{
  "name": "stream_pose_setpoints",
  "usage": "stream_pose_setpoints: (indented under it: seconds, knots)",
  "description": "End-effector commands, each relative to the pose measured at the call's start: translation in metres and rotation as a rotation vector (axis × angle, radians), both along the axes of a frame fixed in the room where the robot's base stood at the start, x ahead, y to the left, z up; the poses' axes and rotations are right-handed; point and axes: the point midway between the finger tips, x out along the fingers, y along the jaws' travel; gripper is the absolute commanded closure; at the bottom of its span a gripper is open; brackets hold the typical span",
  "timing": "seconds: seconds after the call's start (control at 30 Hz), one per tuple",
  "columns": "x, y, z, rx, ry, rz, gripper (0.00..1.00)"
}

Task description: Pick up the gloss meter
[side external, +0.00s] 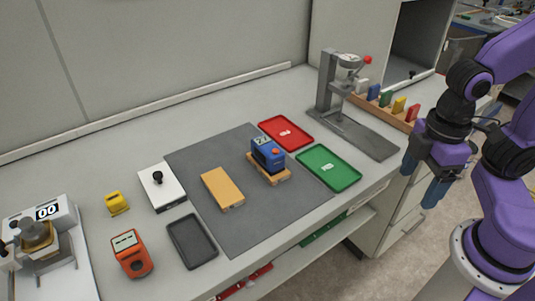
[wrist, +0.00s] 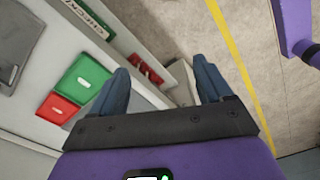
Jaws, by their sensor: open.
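A blue boxy device (side external: 268,154) with a small display and a red button sits on a wooden block on the grey mat (side external: 240,222). An orange device (side external: 131,254) with a display lies at the front left of the bench. No label shows which of these is the gloss meter. My gripper (side external: 420,183) is open and empty, off the bench's right front edge and well apart from both devices. In the wrist view, its two blue fingers (wrist: 160,70) are spread with floor and bench edge between them. Neither device shows in the wrist view.
A red tray (side external: 286,132) and a green tray (side external: 328,168) lie right of the blue device. A grey stand (side external: 335,95) with a red knob rises behind. A tan block (side external: 222,188), dark tray (side external: 192,241), white plate (side external: 161,186) and yellow item (side external: 116,203) lie left.

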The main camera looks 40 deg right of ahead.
Motion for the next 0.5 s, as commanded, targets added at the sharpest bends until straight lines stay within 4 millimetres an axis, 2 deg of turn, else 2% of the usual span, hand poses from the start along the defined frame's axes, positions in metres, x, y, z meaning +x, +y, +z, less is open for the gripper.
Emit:
stream_pose_setpoints:
  seconds: [0.17, 0.5]
  knots:
    - [0.041, 0.029, 0.016, -0.001, 0.001, -0.129, 0.21]
    - [0.145, 0.082, 0.048, -0.008, 0.01, -0.453, 0.21]
